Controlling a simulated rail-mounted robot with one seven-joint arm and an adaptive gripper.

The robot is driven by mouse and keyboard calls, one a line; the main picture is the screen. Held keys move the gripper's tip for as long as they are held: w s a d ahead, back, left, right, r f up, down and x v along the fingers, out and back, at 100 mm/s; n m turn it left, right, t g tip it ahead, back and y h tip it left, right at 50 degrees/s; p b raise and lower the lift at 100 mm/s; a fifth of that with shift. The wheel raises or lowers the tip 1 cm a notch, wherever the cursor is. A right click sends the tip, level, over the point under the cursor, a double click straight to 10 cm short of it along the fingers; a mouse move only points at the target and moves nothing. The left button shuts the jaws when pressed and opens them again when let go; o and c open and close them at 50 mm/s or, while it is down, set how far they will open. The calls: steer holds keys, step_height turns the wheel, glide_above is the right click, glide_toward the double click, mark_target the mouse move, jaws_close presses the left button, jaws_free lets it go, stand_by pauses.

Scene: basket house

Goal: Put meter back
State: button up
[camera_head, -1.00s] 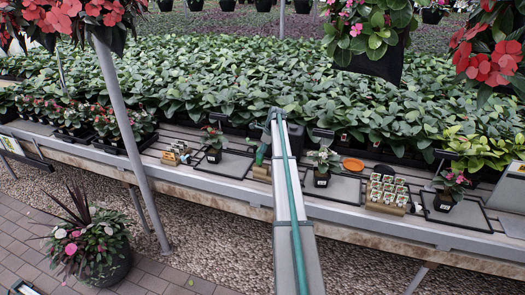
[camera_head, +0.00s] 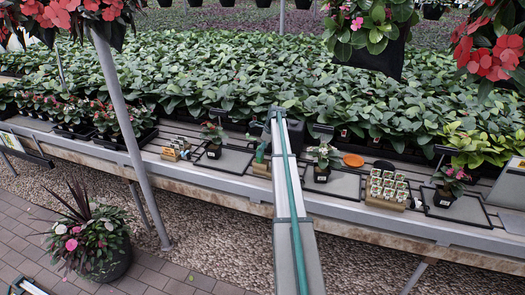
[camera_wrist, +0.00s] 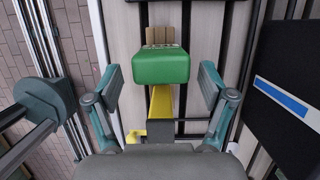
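In the wrist view, a thing with a blocky green head (camera_wrist: 160,67), which looks like the meter, lies between the fingers of my gripper (camera_wrist: 161,84). A yellow bar (camera_wrist: 160,101) shows below the head; whether it is part of the meter is unclear. My gripper is open, with a small gap on each side of the green head. A slatted wooden block (camera_wrist: 161,36) sits just beyond the head. In the head view, my gripper (camera_head: 261,152) is low over the bench beside a small wooden block (camera_head: 262,168); my arm hides much of this spot, and the meter cannot be made out there.
The slatted bench (camera_head: 160,178) carries grey trays with potted plants (camera_head: 323,160). A wooden rack of small pots (camera_head: 386,190) and an orange saucer (camera_head: 353,160) stand to the right. Dense plants fill the back. A slanted post (camera_head: 130,130) stands left; flower baskets hang above.

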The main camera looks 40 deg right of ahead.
step_height(320, 180, up, 11)
steer(key=s+d+n, duration=0.3)
steer(key=s+a+f+n+g, duration=0.1)
steer(key=s+a+f+n, duration=0.6)
steer(key=a+f, duration=0.45)
steer(key=s+a+f+n+g, duration=0.1)
steer(key=s+a+f+n, duration=0.4)
steer(key=s+a+f, duration=0.55)
steer(key=s+a+f+n+g, duration=0.2)
steer(key=s+a+f+n, duration=0.4)
steer(key=a+f, duration=0.65)
steer(key=s+a+f+n+g, duration=0.2)
steer(key=s+a, duration=0.5)
steer(key=s, duration=0.6)
steer(key=s+a+f+n+g+h, duration=0.1)
steer(key=s+a+f+n, duration=0.2)
steer(key=s, duration=1)
steer(key=s+a+f+n+g+h, duration=0.1)
steer(key=s+a+f, duration=0.5)
steer(key=s+a, duration=0.6)
steer(key=shift+s+a+n+g+b, duration=0.4)
steer(key=shift+a+n+g, duration=0.35)
steer(key=shift+n, duration=0.45)
